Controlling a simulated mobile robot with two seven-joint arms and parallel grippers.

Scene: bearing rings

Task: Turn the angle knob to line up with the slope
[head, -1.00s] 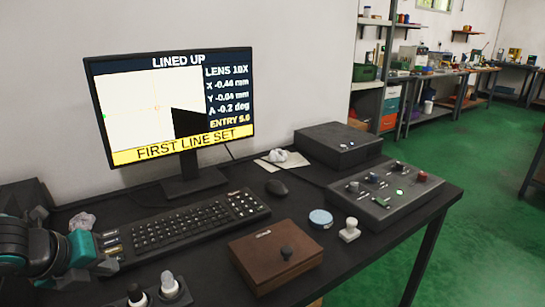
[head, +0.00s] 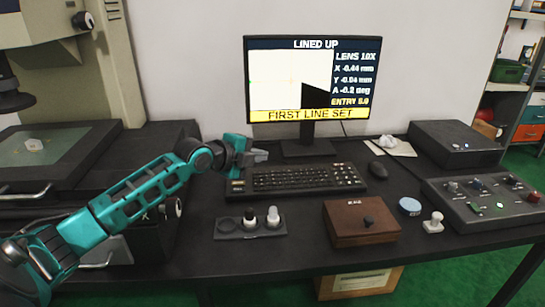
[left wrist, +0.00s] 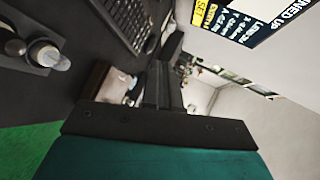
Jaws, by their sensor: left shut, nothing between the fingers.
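The monitor (head: 314,80) reads LINED UP, A -0.2 deg and FIRST LINE SET, with a dark sloped shape on white. At the left stands a grey measuring machine (head: 110,75) with a stage (head: 85,150) holding a small pale part. Knobs show on it: one high on its column (head: 82,20), and one on the base (head: 178,207) near an X mark. I cannot tell which is the angle knob. My left gripper (head: 260,156) is shut and empty above the keyboard's left end, apart from every knob. Its fingers (left wrist: 165,85) show in the left wrist view. My right gripper is out of view.
The keyboard (head: 300,179), mouse (head: 377,169), a wooden box (head: 355,228), a blue round tin (head: 410,206) and a holder (head: 235,233) with two knobbed pieces are on the dark table. A control box (head: 500,213) with several knobs is at right.

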